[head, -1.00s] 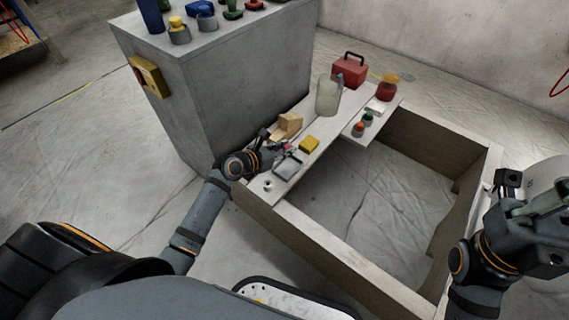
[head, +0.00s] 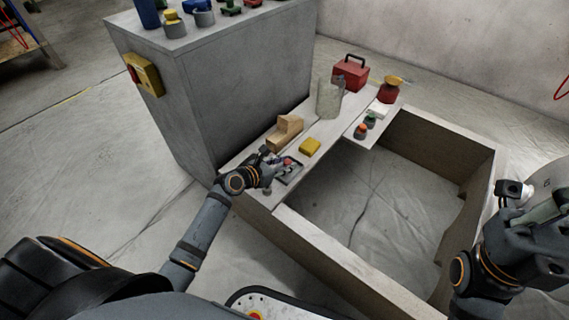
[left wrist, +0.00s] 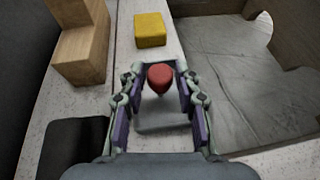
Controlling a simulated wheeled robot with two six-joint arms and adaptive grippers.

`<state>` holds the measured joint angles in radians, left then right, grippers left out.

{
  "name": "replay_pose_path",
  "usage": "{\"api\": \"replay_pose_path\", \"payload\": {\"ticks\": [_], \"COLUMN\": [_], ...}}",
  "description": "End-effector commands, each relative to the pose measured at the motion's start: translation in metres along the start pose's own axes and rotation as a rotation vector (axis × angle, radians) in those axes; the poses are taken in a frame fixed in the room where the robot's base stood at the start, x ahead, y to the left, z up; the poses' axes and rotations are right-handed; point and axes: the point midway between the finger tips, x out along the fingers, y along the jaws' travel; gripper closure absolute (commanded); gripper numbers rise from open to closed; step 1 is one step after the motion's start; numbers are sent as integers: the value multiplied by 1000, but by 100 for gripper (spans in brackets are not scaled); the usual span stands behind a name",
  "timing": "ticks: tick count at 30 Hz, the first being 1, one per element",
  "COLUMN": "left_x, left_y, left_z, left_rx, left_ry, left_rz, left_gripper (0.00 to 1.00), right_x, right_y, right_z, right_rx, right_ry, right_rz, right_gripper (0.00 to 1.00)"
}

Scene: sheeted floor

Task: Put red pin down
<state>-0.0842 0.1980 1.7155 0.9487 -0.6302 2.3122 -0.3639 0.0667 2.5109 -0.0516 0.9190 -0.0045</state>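The red pin (head: 288,161) is at my left gripper (head: 280,163), over a small grey plate (head: 291,174) near the close end of the white board. In the left wrist view the red pin (left wrist: 160,77) has a rounded top and tapers downward. It sits between the fingertips of my left gripper (left wrist: 161,73), with a narrow gap on each side. The fingers look open. The pin's lower end is over the plate (left wrist: 162,115); whether it touches is unclear. My right gripper (head: 522,195) is at the right edge, its fingers not clearly readable.
A wooden block (head: 285,134) and a yellow block (head: 310,146) lie just beyond the left gripper. Further back are a translucent bottle (head: 329,98), a red toolbox (head: 351,74) and a red jar (head: 388,91). A grey cabinet (head: 215,90) stands left of the board.

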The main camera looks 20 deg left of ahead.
Motion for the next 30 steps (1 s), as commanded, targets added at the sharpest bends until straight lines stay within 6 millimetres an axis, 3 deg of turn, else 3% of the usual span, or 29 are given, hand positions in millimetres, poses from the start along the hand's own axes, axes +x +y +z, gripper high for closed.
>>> {"api": "replay_pose_path", "payload": {"ticks": [3, 13, 24, 30], "left_x": [0, -5, -89, -117], "left_y": [0, 0, 0, 0], "left_z": [0, 4, 6, 4], "left_rx": [0, 1, 3, 1], "left_ry": [0, 1, 6, 2], "left_rz": [0, 1, -1, -1], "left_gripper": [52, 52, 52, 52], "right_x": [0, 3, 49, 56], "right_y": [0, 0, 8, 7], "right_z": [0, 0, -5, -6], "right_rx": [0, 1, 26, 40], "right_ry": [0, -1, 7, 5], "right_rz": [0, 1, 9, -3], "right_gripper": [100, 100, 100, 100]}}
